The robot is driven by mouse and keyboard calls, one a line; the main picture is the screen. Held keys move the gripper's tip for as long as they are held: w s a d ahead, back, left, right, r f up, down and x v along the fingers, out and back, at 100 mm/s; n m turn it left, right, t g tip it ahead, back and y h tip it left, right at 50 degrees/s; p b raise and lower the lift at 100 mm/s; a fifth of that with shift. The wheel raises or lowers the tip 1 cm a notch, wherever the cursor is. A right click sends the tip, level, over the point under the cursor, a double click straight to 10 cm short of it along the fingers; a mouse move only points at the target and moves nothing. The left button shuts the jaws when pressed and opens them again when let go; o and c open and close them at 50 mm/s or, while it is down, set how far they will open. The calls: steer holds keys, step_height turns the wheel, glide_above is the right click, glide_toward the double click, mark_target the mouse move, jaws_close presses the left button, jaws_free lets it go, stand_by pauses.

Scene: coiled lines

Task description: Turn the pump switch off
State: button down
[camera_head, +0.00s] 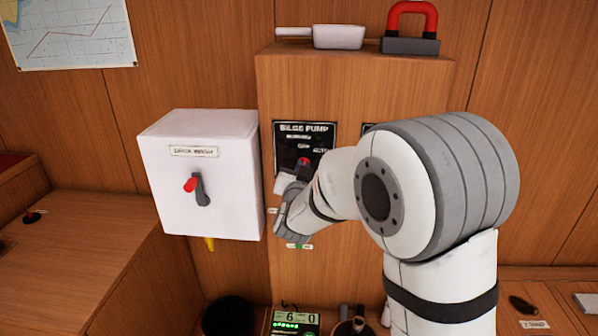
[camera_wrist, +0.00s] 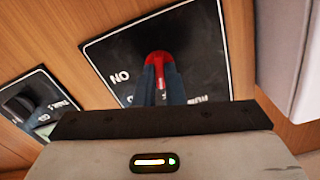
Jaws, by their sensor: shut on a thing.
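The black bilge pump panel (camera_head: 290,137) is on the wooden cabinet front, with white lettering. Its red switch (camera_head: 304,161) shows just above my gripper (camera_head: 302,172) in the head view. In the wrist view the panel (camera_wrist: 200,50) lies ahead at a tilt, and the red switch tip (camera_wrist: 158,57) stands between the two dark fingers of my gripper (camera_wrist: 160,82). The fingers are closed on the switch. The fingers and arm hide the switch's base and part of the lettering, so I cannot read its position for sure.
A white box (camera_head: 160,212) with a red-tipped lever (camera_head: 191,185) stands out left of the panel. A second dark panel with a knob (camera_wrist: 18,104) is beside it in the wrist view. A scoop (camera_head: 338,37) and red-handled block (camera_head: 410,46) rest on the cabinet top.

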steer(key=shift+r+n, duration=0.2)
steer(key=shift+n, duration=0.55)
steer(key=shift+r+n, duration=0.2)
steer(key=shift+n, duration=0.55)
steer(key=shift+w, duration=0.1)
steer(key=c, duration=1.7)
jaws_free()
steer(key=shift+o, duration=0.9)
steer(key=shift+f, duration=0.2)
steer(key=s, duration=0.8)
steer(key=shift+a, duration=0.2)
